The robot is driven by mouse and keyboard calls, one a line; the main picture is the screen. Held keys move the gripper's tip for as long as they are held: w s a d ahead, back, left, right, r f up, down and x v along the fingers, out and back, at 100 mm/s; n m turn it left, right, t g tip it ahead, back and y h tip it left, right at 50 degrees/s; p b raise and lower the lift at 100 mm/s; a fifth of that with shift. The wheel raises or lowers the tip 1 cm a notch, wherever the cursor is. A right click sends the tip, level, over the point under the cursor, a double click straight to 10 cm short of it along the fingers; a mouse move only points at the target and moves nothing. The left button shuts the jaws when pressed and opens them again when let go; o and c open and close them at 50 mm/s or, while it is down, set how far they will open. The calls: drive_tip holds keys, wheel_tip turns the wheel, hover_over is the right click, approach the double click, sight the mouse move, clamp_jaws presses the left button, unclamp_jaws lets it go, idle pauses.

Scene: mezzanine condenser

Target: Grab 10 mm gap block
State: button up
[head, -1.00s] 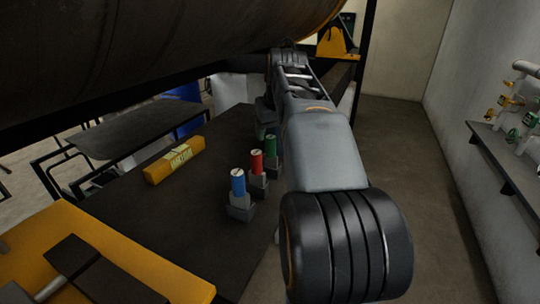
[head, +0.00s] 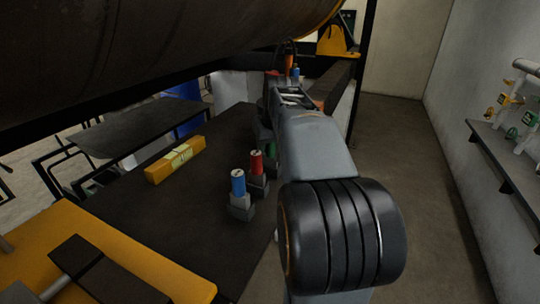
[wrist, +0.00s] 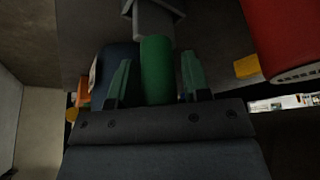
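Three upright cylinders stand on grey bases on the dark bench: a blue one (head: 238,184), a red one (head: 256,163) and a green one (head: 271,149). No 10 mm marking is readable on any of them. My arm hides most of the green one in the head view. In the wrist view the green cylinder (wrist: 157,72) stands between the two greenish fingers of my gripper (wrist: 156,80). The gripper is open, with narrow gaps seen beside the cylinder. The red cylinder (wrist: 288,38) is close on the right, and a grey base (wrist: 153,20) shows at the top.
A yellow case (head: 75,235) is at the front left. A large dark tank (head: 150,50) hangs low over the bench. The floor (head: 400,150) to the right is clear, up to a wall shelf (head: 505,165).

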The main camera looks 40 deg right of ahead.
clamp_jaws()
drive_tip(key=shift+r, duration=0.1)
